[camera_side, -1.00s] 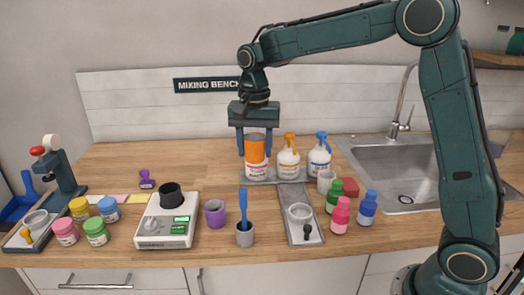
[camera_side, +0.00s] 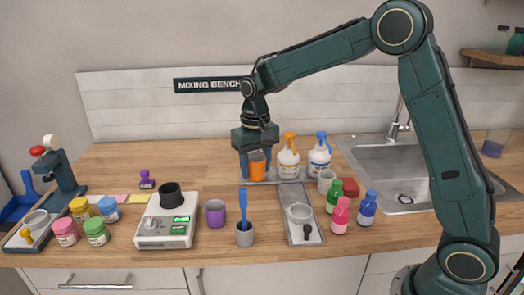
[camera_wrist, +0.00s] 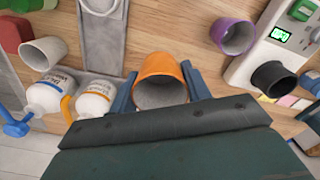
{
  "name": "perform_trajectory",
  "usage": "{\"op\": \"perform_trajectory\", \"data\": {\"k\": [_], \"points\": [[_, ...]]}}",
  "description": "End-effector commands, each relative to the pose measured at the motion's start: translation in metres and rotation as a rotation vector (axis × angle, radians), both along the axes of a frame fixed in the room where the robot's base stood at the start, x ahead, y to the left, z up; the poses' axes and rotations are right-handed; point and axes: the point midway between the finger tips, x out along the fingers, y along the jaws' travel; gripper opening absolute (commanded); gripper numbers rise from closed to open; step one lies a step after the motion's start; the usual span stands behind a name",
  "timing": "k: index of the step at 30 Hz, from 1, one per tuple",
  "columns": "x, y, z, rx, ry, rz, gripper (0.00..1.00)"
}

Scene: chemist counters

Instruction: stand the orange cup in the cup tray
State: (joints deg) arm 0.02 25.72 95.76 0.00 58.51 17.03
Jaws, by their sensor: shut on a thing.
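The orange cup (camera_side: 258,167) is upright between the fingers of my gripper (camera_side: 257,164), which is shut on it. It is low, in front of the back row of bottles; I cannot tell whether its base touches anything. In the wrist view the cup (camera_wrist: 160,77) shows its grey inside between the two blue fingers. A grey strip (camera_side: 244,181) lies under the bottles. I cannot tell which of these is the cup tray.
Two white spray bottles (camera_side: 289,160) (camera_side: 319,158) stand close right of the cup. A white cup (camera_side: 326,180) and small coloured bottles are further right.

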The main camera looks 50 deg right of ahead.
Motion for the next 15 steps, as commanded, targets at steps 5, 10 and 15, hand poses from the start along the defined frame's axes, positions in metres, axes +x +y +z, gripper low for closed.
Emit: {"op": "perform_trajectory", "data": {"k": [5,10,15], "points": [[0.003,0.0,0.004,0.0,-0.004,-0.004,0.25],[0.012,-0.001,0.015,0.001,-0.014,-0.015,0.25],[0.026,-0.002,0.033,0.002,-0.028,-0.031,0.25]]}}
